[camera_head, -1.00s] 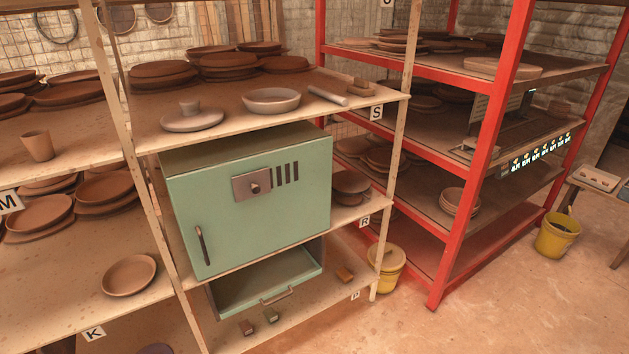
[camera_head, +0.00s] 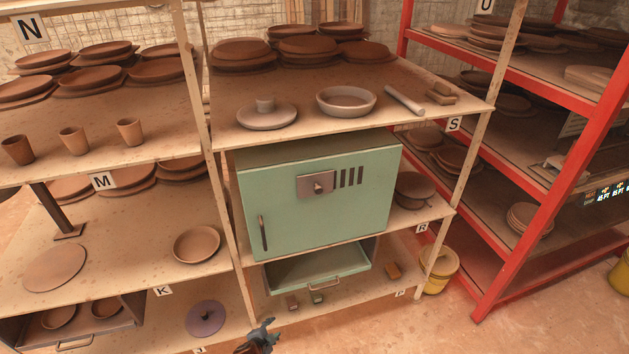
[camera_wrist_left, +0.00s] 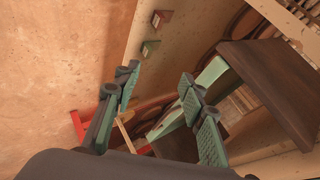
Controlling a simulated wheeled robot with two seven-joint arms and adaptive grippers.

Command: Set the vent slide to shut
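The vent slide (camera_head: 315,185) is a grey-brown plate with a dark knob on the front of the green cabinet (camera_head: 290,217). It sits just left of several dark vent slots (camera_head: 348,177), which show uncovered. My left gripper (camera_head: 262,336) is at the bottom edge of the head view, low in front of the shelf and well below the slide. In the left wrist view its two fingers (camera_wrist_left: 160,112) are spread apart with nothing between them. The slide cannot be made out in the wrist view. My right gripper is not in view.
An open green drawer (camera_head: 318,270) sticks out below the cabinet. Small blocks (camera_head: 292,302) lie on the shelf under it. Shelf posts (camera_head: 478,155) flank the cabinet. A bowl (camera_head: 346,101) and other pottery stand on the shelf above. The floor in front is clear.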

